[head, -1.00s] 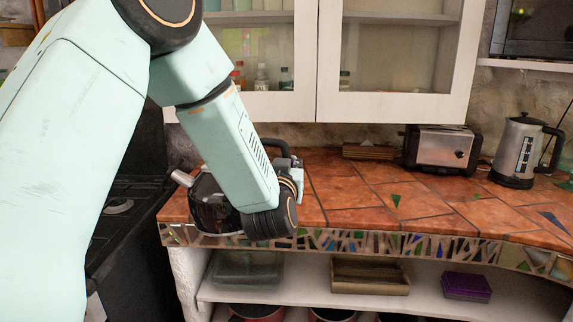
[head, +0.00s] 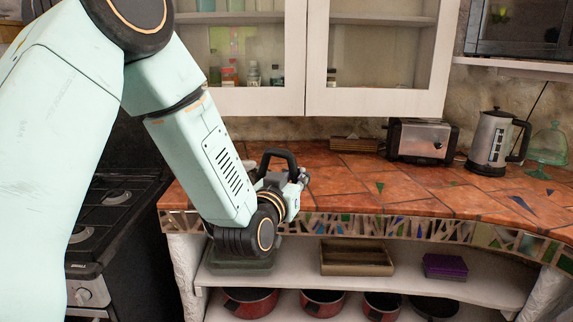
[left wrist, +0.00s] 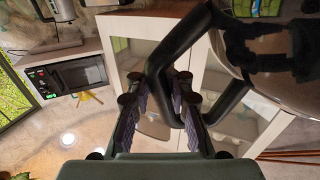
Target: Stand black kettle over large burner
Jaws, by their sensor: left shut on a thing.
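The black kettle shows in the head view mainly as its black handle (head: 279,157); my arm hides most of its body. My left gripper (head: 297,183) is at the handle, above the front edge of the tiled counter. In the left wrist view the gripper (left wrist: 160,95) is shut around the angled black handle (left wrist: 180,50), with the shiny dark kettle body (left wrist: 275,50) at upper right. I cannot tell whether its base touches the counter. The black stove (head: 125,230) stands at the left, with two burners visible, a rear one (head: 115,198) and a front one (head: 80,235). My right gripper is not in view.
A toaster (head: 422,140), a silver-black electric kettle (head: 490,140) and a green glass dome (head: 549,148) stand on the counter (head: 400,183). Glass-fronted cabinets (head: 375,100) hang above. Shelves below hold a wooden tray (head: 356,258), a purple box (head: 445,266) and red pots. The counter's middle is clear.

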